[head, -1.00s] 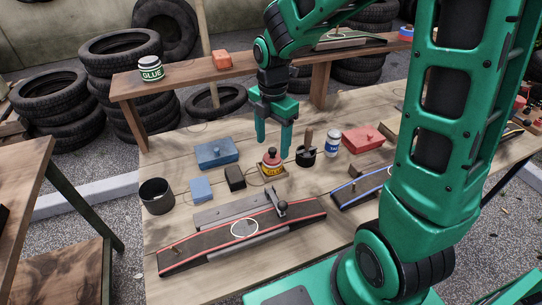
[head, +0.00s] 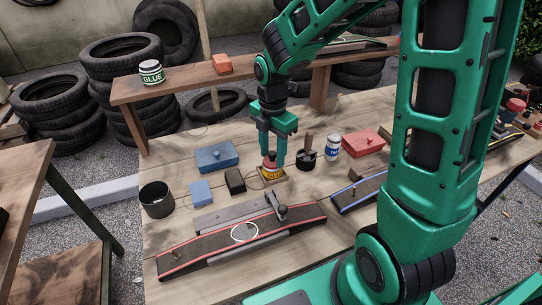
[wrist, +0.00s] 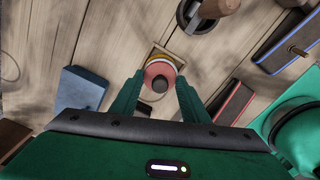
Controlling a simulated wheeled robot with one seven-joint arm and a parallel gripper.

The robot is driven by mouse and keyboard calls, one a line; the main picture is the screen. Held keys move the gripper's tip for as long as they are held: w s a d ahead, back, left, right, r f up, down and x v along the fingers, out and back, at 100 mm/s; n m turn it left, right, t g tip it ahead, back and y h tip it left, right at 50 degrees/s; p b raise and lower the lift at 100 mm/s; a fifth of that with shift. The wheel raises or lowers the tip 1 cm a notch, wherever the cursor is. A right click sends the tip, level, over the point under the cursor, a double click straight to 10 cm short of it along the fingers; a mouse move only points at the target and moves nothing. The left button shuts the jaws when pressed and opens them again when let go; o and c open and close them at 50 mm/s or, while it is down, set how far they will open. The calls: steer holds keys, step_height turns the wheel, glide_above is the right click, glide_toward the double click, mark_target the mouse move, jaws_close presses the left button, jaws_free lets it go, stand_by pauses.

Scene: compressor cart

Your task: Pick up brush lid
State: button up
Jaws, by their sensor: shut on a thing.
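The brush lid (wrist: 158,72) is a red cap with a dark knob, on top of a yellow jar (head: 271,174). The jar stands upright on the workbench in a shallow square wooden holder (head: 287,178). My gripper (wrist: 158,80) points down over the jar, with one finger on each side of the red lid, and is shut on it. In the head view the fingers of my gripper (head: 273,158) partly hide the brush lid (head: 268,161). The lid still sits on the jar; no gap shows between them.
A black pot with a wooden-handled tool (head: 306,157) and a white-and-blue can (head: 333,146) stand close on the right. A dark block (head: 235,181), a blue box (head: 216,157) and a blue block (head: 201,193) lie to the left. A long red-edged board (head: 200,249) lies in front.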

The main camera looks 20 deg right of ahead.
mark_target(271, 153)
steer(key=shift+r, duration=0.45)
steer(key=r, duration=0.3)
steer(key=shift+a+r, duration=0.2)
steer(key=shift+r, duration=0.1)
steer(key=s+a+r, duration=0.6)
steer(key=a, duration=0.3)
steer(key=shift+s+a+r, duration=0.15)
steer(key=shift+a+r, duration=0.1)
steer(key=shift+o, duration=1.1)
steer(key=shift+c, duration=0.6)
